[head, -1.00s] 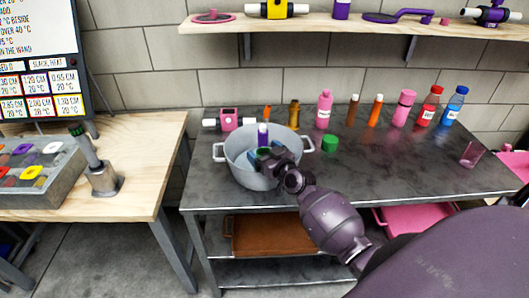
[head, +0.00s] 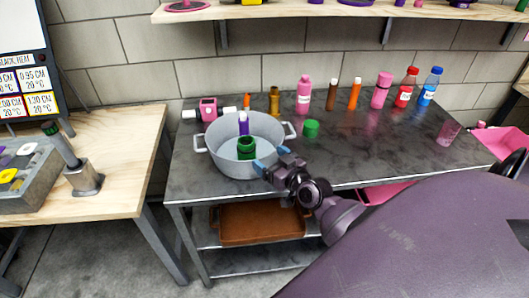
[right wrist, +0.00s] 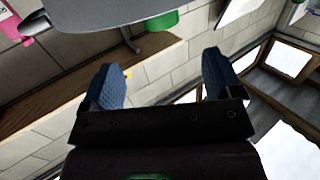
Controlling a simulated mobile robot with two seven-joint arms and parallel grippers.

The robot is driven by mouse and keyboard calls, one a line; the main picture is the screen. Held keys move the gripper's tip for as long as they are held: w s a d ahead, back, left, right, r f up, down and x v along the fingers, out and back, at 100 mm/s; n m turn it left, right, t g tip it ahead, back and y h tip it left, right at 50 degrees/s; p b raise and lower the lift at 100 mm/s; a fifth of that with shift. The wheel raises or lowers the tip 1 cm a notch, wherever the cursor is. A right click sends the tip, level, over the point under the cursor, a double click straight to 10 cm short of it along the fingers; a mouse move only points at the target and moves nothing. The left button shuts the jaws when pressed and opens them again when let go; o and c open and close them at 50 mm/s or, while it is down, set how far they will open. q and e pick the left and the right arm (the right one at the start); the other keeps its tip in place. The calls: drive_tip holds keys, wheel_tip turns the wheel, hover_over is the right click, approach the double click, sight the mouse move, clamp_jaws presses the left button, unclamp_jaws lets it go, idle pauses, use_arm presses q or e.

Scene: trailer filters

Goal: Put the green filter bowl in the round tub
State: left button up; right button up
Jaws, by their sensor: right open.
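The green filter bowl (head: 246,148) is inside the round grey tub (head: 232,168), beside a purple-and-white item (head: 243,123). The tub stands on the dark metal table, with a handle on each side. My right gripper (head: 270,159) is open and empty at the tub's right front rim, apart from the bowl. Its blue fingers are spread in the right wrist view (right wrist: 162,82) with nothing between them. Part of a grey rounded body, likely the tub, shows at the top of that view. My left gripper is not in view.
A green cap-like piece (head: 311,128) lies right of the tub. Several bottles stand along the back, including a pink one (head: 304,95). A pink gauge-like device (head: 208,109) sits behind the tub. The table's right front is clear. A wooden bench stands at left.

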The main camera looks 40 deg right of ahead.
drive_tip(key=s+a+f+g, duration=0.3)
drive_tip(key=s+a+f, duration=0.2)
drive_tip(key=s+f, duration=0.2)
drive_tip(key=s+a+f+g, duration=0.2)
drive_tip(key=s+a+f, duration=0.3)
drive_tip(key=s, duration=0.5)
wheel_tip(320, 180, down, 2)
drive_tip(key=shift+s+a+f+n+g+h, duration=0.1)
drive_tip(key=shift+s+a+n+g+h, duration=0.2)
drive_tip(key=shift+s+n+g, duration=0.1)
